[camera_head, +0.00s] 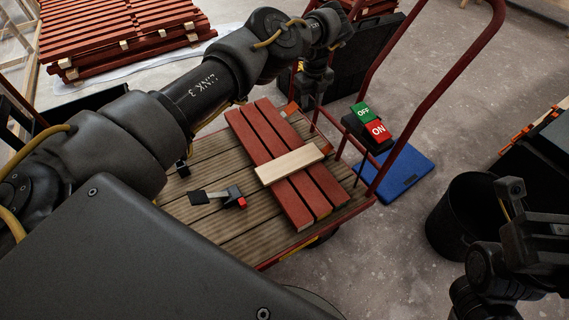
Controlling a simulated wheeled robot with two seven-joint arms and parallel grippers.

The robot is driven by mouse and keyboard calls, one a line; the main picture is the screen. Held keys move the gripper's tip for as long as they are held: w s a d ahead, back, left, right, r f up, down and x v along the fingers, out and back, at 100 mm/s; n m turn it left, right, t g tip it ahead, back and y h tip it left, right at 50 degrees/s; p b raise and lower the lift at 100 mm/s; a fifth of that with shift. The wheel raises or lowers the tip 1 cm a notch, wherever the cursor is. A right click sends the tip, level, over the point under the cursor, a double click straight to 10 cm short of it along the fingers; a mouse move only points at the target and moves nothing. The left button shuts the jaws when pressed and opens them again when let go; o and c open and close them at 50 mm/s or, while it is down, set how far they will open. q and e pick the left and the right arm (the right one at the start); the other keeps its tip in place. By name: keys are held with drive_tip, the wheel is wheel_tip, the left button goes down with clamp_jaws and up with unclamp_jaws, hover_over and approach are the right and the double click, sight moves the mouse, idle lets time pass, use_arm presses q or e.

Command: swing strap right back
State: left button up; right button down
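Three red battens (266,147) lie side by side on a slatted wooden cart deck (232,234), with a pale wooden piece (290,164) across them. A small black clamp-like part with a red end (236,197) lies on the deck to their left. A short dark strip (208,195) extends left from it; I cannot tell whether this is the strap. My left gripper (309,102) points down beyond the far end of the battens, near a small orange-brown piece (289,109). Its finger gap is unclear. My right gripper (532,205) is at the right edge, apart from the cart, partly cut off.
A red tubular handle (431,98) rises at the cart's right side. Green OFF and red ON buttons (370,121) stand beside it, above a blue mat (401,176). A black bin (461,208) stands at right. Stacked red battens (112,28) lie at upper left. Lower-centre floor is clear.

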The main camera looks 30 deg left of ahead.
use_arm(q)
wheel_tip(320, 180, up, 7)
drive_tip(key=p, duration=0.5)
drive_tip(key=shift+p, duration=0.3)
drive_tip(key=shift+w+d, duration=0.1)
idle(0.4)
